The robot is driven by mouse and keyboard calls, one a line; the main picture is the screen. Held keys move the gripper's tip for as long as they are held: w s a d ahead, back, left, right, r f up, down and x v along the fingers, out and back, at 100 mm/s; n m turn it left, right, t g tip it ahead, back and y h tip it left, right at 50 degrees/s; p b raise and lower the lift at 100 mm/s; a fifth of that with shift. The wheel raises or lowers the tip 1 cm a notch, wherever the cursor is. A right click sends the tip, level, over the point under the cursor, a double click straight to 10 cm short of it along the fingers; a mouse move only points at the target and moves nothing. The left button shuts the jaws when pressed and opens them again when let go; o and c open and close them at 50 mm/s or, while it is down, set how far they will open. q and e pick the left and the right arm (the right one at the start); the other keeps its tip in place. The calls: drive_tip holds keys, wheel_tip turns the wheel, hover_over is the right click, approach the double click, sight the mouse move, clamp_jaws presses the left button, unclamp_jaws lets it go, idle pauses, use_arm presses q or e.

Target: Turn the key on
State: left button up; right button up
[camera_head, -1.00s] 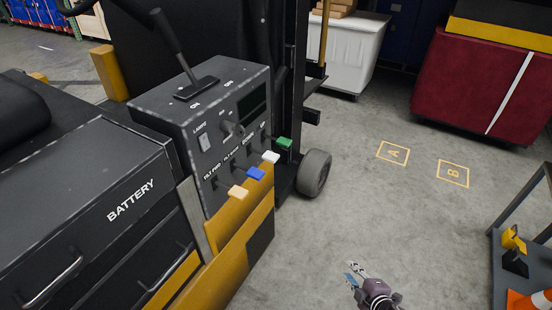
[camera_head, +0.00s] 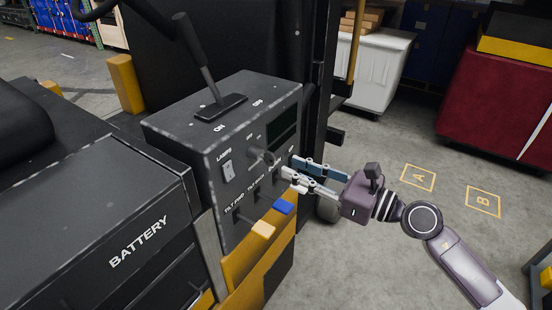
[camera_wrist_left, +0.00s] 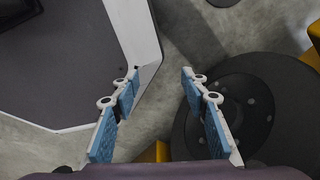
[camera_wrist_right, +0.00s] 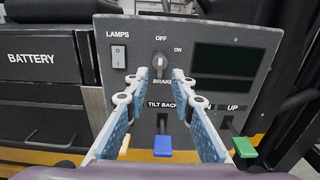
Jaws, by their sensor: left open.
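The grey key (camera_head: 262,157) sticks out of the front of the black control panel (camera_head: 222,193). In the right wrist view the key (camera_wrist_right: 160,62) is below the OFF mark, with the ON mark to its upper right. It looks roughly upright. My right gripper (camera_head: 291,169) is just in front of the panel, close to the key. In the right wrist view my right gripper (camera_wrist_right: 160,74) is open, its fingertips either side of the key's line, with no clear contact. My left gripper (camera_wrist_left: 160,74) is open and empty over the floor, outside the head view.
A white lamp switch (camera_wrist_right: 119,56) is left of the key. Levers with orange (camera_wrist_right: 124,144), blue (camera_wrist_right: 162,146) and green (camera_wrist_right: 244,147) knobs stand below it. A tall black lever (camera_head: 195,55) rises from the panel top.

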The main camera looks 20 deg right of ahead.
sight(275, 160)
drive_tip(key=p+x, duration=0.1)
drive_tip(key=x, duration=0.1)
drive_tip(key=p+x, duration=0.1)
drive_tip(key=x, duration=0.1)
drive_tip(key=shift+w+a+r, duration=0.2)
drive_tip(key=shift+w, duration=0.1)
drive_tip(key=shift+w+a+f, duration=0.1)
drive_tip(key=shift+w+a, duration=0.3)
drive_tip(key=shift+w, duration=0.05)
use_arm(q)
drive_tip(key=r, duration=0.1)
drive_tip(key=w, duration=0.1)
drive_tip(key=r, duration=0.1)
drive_tip(key=shift+w+d+r, duration=0.15)
drive_tip(key=shift+w+r, duration=0.1)
drive_tip(key=shift+r, duration=0.1)
use_arm(e)
drive_tip(key=shift+w+f, duration=0.1)
use_arm(q)
drive_tip(key=shift+s, duration=0.1)
use_arm(e)
drive_tip(key=shift+c, duration=0.2)
clamp_jaws()
